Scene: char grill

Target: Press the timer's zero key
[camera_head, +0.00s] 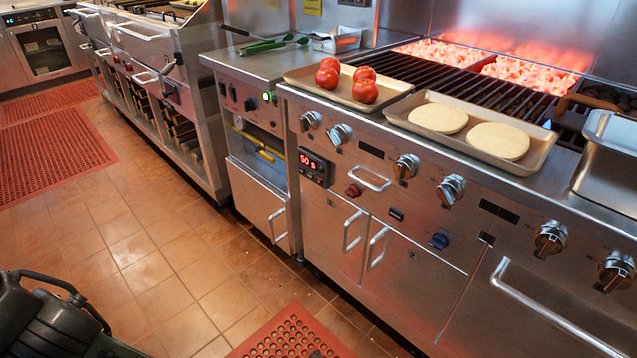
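The timer (313,167) is a small dark box on the grill's steel front panel, left of the middle of the view. Its red lit display looks like "60 s". Small keys sit below the display, but they are too small to read, so I cannot tell which is the zero key. My gripper is not visible in this view. Dark parts at the lower left look like my own body.
A red knob (354,190) and a bar handle (371,179) sit right of the timer. Door handles (352,231) stick out below. Trays of tomatoes (365,90) and flatbreads (438,118) rest above, near glowing coals (530,76). The tiled floor (160,250) in front is mostly clear.

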